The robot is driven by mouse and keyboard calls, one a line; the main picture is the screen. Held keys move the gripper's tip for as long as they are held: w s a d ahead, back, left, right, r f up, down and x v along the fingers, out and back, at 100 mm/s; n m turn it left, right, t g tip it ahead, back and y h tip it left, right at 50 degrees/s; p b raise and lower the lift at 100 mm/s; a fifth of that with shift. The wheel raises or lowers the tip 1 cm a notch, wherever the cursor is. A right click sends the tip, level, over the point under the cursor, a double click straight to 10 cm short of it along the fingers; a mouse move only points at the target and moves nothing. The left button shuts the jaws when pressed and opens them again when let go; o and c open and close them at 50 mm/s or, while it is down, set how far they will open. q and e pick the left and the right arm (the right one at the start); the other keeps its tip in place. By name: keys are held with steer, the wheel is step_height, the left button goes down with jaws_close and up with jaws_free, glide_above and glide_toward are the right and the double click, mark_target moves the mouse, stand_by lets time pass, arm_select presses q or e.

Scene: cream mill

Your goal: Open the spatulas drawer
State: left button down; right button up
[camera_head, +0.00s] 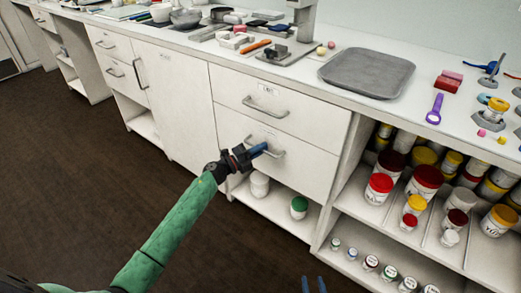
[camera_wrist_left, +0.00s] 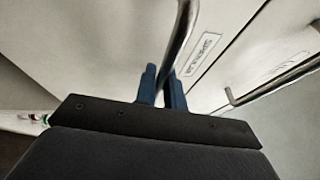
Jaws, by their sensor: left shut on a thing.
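The spatulas drawer (camera_head: 303,174) is the lower white drawer front under the counter in the head view. It looks flush with the cabinet. Its metal bar handle (camera_head: 277,153) is partly hidden by my left gripper (camera_head: 255,151). In the left wrist view, the blue fingers of my left gripper (camera_wrist_left: 163,88) are shut around the bar handle (camera_wrist_left: 182,38). A label (camera_wrist_left: 196,57), which seems to read "SPATULA", is beside it. My right gripper (camera_head: 314,285) shows only its blue fingertips at the bottom edge, apart and empty.
Another closed drawer (camera_head: 290,112) is directly above, with its own handle (camera_head: 264,107). An open shelf (camera_head: 275,205) with white tubs lies below. Shelves of coloured jars (camera_head: 420,185) stand to the right. The counter holds a grey tray (camera_head: 367,72) and tools. Brown floor is clear at left.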

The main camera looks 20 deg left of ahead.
arm_select(q)
steer(key=shift+s, duration=0.1)
